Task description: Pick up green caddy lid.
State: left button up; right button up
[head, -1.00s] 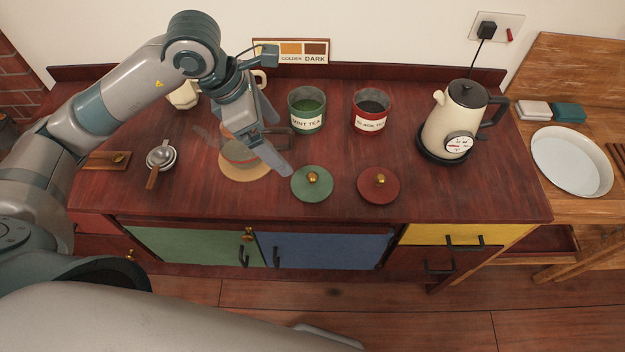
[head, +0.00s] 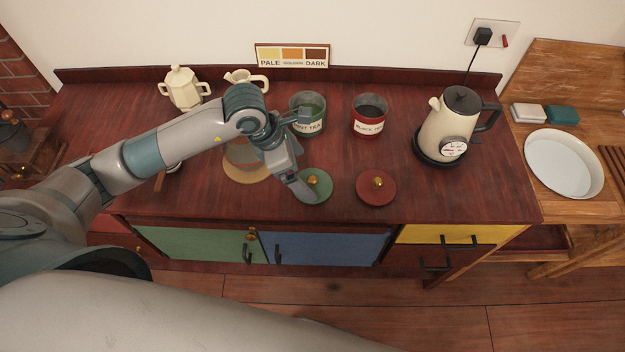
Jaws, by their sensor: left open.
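The green caddy lid (head: 319,191) is a round disc with a brass knob, lying on the dark red cabinet top in front of the mint tea caddy (head: 309,113), which is open. My left gripper (head: 303,182) is open, pointing down at the lid's left side. One finger overlaps the lid's left edge in the picture; I cannot tell whether it touches. The knob shows just right of the fingers. The arm hides part of the green caddy. My right gripper is not in view.
A red lid (head: 376,188) lies right of the green one, with the black tea caddy (head: 369,117) behind. A kettle (head: 451,124) stands further right. A glass vessel on a round mat (head: 246,174) is partly behind my arm.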

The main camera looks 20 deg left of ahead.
aim_at(312, 178)
pick_arm(q)
jog(key=shift+f, duration=0.3)
jog(key=shift+d, duration=0.1)
jog(key=shift+w+d+f+p, duration=0.15)
jog(key=shift+d+f+p, duration=0.2)
jog(key=shift+p, duration=0.3)
jog(key=p+x, duration=0.2)
jog(key=x, duration=0.1)
jog(key=shift+w+d+f, duration=0.1)
jog(key=shift+d+f, duration=0.1)
jog(key=shift+f, duration=0.35)
jog(key=shift+c, duration=0.2)
jog(key=c, duration=0.9)
